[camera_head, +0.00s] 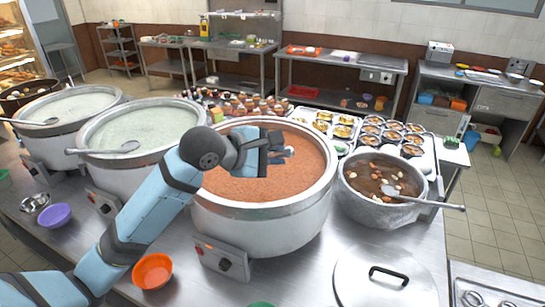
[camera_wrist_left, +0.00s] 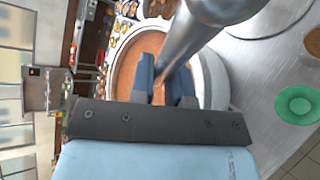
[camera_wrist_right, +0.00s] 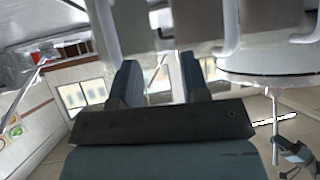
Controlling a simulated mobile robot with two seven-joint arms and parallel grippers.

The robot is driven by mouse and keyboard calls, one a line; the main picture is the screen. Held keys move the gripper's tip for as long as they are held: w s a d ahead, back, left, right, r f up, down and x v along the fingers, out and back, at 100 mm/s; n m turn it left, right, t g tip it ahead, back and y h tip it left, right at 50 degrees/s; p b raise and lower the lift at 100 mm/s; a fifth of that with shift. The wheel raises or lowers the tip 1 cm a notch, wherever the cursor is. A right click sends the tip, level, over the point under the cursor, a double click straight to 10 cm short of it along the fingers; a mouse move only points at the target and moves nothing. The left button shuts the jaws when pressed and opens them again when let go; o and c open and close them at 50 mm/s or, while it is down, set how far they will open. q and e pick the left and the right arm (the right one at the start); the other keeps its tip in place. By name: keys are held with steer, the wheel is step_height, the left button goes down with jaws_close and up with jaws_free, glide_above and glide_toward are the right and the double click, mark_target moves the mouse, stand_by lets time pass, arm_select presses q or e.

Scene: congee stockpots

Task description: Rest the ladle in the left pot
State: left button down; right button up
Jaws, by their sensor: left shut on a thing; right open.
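My left gripper (camera_head: 282,152) is above the large pot (camera_head: 265,228) of orange-brown congee. It is shut on a shiny metal handle, which looks like a ladle's (camera_wrist_left: 203,28), in the left wrist view. The ladle's bowl end cannot be made out. Two big pots of pale congee stand to the left: the far-left pot (camera_head: 70,137) and the middle-left pot (camera_head: 147,168). Each has a ladle lying across its rim, one far left (camera_head: 50,121) and one middle-left (camera_head: 125,147). My right gripper (camera_wrist_right: 160,82) is open and empty, outside the head view.
A smaller soup pot (camera_head: 385,213) with a ladle (camera_head: 435,200) stands right of the large pot. A lid (camera_head: 350,290), an orange bowl (camera_head: 152,271) and a purple bowl (camera_head: 54,216) lie in front. Jars and food trays (camera_head: 345,122) crowd the area behind.

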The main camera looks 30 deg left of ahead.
arm_select(q)
step_height(320, 180, down, 10)
steer(key=s+a+m+h+b, duration=0.1)
steer(key=b, duration=0.4)
steer(key=shift+s+f+g+b, duration=0.2)
steer(key=shift+s+g+b, duration=0.2)
stand_by(0.4)
steer(key=shift+a, duration=0.1)
steer(key=shift+h+p, duration=0.3)
steer(key=shift+p, duration=0.05)
steer(key=shift+p, duration=0.35)
steer(key=shift+f+p, duration=0.25)
steer(key=shift+p, duration=0.05)
stand_by(0.7)
steer(key=c, duration=1)
jaws_free()
steer(key=shift+f, duration=0.1)
